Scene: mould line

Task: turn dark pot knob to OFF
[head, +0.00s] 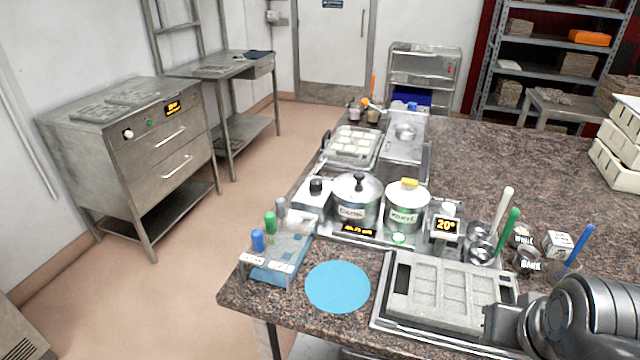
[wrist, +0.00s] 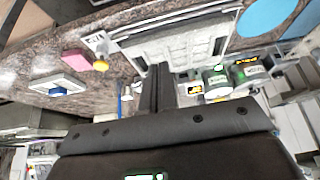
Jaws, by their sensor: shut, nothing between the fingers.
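A steel pot (head: 356,200) with a black lid knob stands on the counter; its label is too blurred to read surely. A pale pot (head: 406,208) with a yellow lid knob stands to its right. An amber display (head: 358,230) and a green-lit ring (head: 398,238) sit at their front; I cannot tell which knob belongs to the dark pot. Both pots show small in the wrist view, at the right. My gripper (wrist: 158,70) is shut and empty. In the head view it is at the lower right, over the mould's right end, apart from the pots.
A grey mould (head: 455,292) lies in a tray in front of the pots. A blue disc (head: 338,286) and a rack with coloured-handled tools (head: 270,258) are to its left. Spatulas and small cups, one marked DARK (head: 529,264), stand at right. A 20° display (head: 446,226) is beside the pots.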

